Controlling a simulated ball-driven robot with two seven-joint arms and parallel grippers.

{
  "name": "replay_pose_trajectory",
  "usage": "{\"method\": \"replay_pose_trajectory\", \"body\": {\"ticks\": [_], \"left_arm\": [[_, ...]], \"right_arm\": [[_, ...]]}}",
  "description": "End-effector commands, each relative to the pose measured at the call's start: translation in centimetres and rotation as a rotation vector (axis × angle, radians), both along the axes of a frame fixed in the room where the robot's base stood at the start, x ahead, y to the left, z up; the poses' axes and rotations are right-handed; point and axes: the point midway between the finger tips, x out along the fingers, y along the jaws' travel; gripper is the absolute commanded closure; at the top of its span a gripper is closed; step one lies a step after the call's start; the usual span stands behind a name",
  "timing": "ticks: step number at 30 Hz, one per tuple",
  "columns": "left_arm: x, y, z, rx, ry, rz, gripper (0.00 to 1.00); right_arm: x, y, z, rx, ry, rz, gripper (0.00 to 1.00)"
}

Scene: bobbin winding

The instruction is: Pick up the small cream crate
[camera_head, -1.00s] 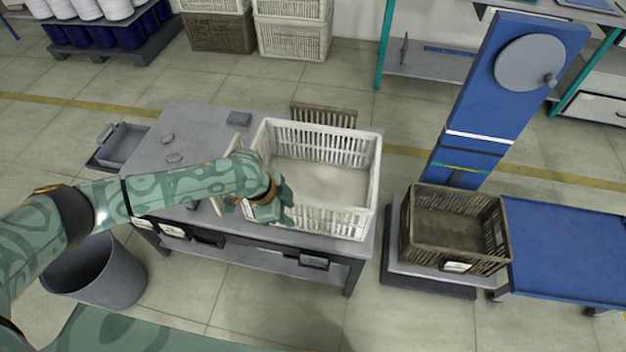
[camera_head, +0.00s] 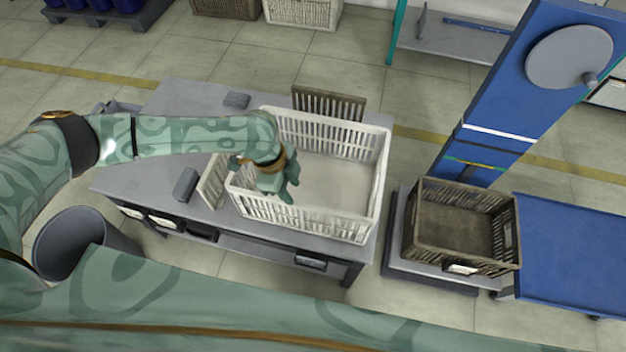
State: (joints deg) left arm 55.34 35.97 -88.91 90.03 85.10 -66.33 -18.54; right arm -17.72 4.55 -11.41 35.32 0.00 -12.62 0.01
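The small cream crate (camera_head: 345,227) stands upright on the grey work table (camera_head: 130,185). It has slatted walls and an open top, and its inside looks empty. My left gripper (camera_head: 275,185) is over the crate's left end, close to the left wall and partly hiding it. Its fingertips point down near the rim. Whether they touch the crate or grip the wall cannot be made out. My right gripper is out of view.
A cream slatted panel (camera_head: 213,181) stands left of the crate, and a brown one (camera_head: 328,103) behind it. Small grey blocks (camera_head: 186,185) lie on the table. A brown crate (camera_head: 460,225) sits on the scale at right, beside a blue bench (camera_head: 575,255). A grey bin (camera_head: 75,245) stands front left.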

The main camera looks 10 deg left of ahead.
Motion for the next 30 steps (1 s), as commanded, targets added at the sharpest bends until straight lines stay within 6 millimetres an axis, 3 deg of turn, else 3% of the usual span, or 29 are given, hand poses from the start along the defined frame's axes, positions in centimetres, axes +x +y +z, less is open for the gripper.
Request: {"method": "replay_pose_trajectory", "body": {"ticks": [1,3,13,19,27,30], "left_arm": [[-0.1,-0.4,-1.6,-0.001,0.003,0.0,0.64],[-0.1,-0.7,-2.8,0.0,0.002,0.001,0.64],[-0.3,-1.4,-5.3,-0.001,0.001,0.001,0.64],[-0.9,-2.1,-8.7,0.0,0.002,0.0,0.64],[-0.8,-2.4,-9.2,0.0,-0.002,0.001,0.64],[-0.8,-2.4,-9.2,0.0,-0.002,0.001,0.89]], "right_arm": [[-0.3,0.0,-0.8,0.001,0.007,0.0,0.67],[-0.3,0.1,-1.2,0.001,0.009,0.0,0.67],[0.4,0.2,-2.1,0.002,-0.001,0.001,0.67],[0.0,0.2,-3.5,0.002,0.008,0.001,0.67],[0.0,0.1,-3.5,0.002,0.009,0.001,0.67],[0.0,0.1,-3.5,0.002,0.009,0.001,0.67]]}}
